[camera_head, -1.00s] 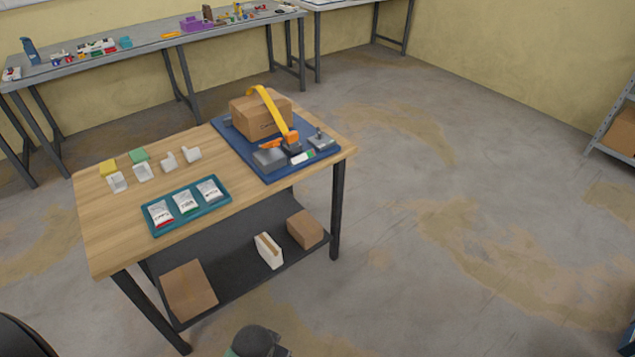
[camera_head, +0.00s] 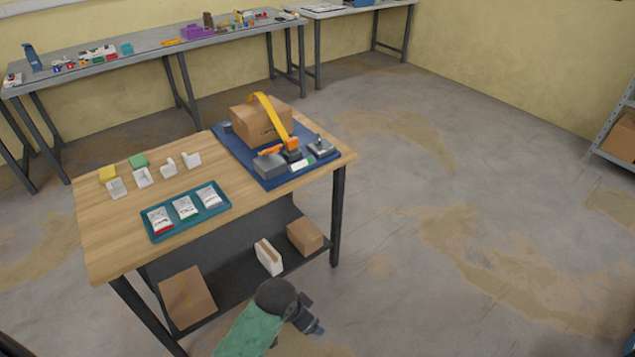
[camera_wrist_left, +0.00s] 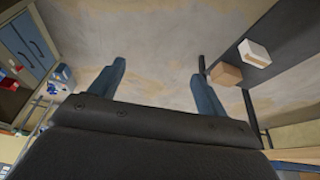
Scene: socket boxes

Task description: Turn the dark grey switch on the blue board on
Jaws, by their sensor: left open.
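The blue board (camera_head: 272,181) lies on the right end of the wooden table. At its right corner is a grey block with a small upright lever (camera_head: 320,146). A lighter grey block (camera_head: 269,166) and a small dark block (camera_head: 291,156) sit to its left. Which part is the dark grey switch, and its setting, are too small to tell. My left gripper (camera_head: 312,325) is low in front of the table, well away from the board. In the left wrist view its two blue fingers (camera_wrist_left: 158,88) are apart with nothing between them. My right gripper is not seen.
The table's lower shelf (camera_head: 235,280) holds boxes beside my left arm.

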